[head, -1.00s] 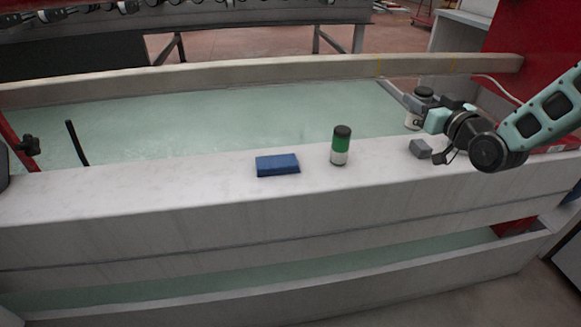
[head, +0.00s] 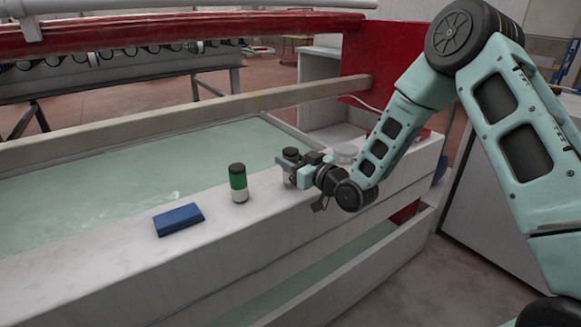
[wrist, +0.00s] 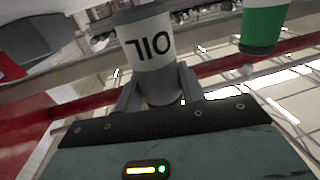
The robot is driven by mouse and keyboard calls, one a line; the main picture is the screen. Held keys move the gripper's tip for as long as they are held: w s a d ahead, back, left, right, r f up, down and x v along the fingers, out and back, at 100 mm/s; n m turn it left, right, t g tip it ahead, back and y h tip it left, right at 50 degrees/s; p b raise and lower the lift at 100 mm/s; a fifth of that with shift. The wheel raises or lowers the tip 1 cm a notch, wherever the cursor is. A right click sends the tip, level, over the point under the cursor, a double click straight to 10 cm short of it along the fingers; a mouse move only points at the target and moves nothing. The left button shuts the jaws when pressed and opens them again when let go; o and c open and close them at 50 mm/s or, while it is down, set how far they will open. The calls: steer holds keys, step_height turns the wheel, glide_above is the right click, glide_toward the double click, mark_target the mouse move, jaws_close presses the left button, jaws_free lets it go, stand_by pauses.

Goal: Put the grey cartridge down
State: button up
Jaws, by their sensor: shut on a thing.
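The grey cartridge (head: 290,174) is a short cylinder with a dark cap, a pale body and grey bands. In the wrist view the cartridge (wrist: 150,48) fills the top middle, with dark "OIL" lettering across its white band. My gripper (head: 291,168) is shut on it; in the wrist view the gripper's (wrist: 158,90) fingers are on both sides of its grey band. It is about upright over the pale ledge (head: 130,265). I cannot tell whether its base touches the ledge.
A green and white cylinder with a dark cap (head: 238,184) stands left of the held cartridge. A blue block (head: 179,219) lies farther left. Greenish water (head: 130,185) lies beyond the ledge.

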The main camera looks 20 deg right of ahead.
steer(key=shift+f, duration=0.7)
steer(key=shift+f, duration=0.1)
steer(key=o, duration=1)
steer(key=shift+c, duration=0.2)
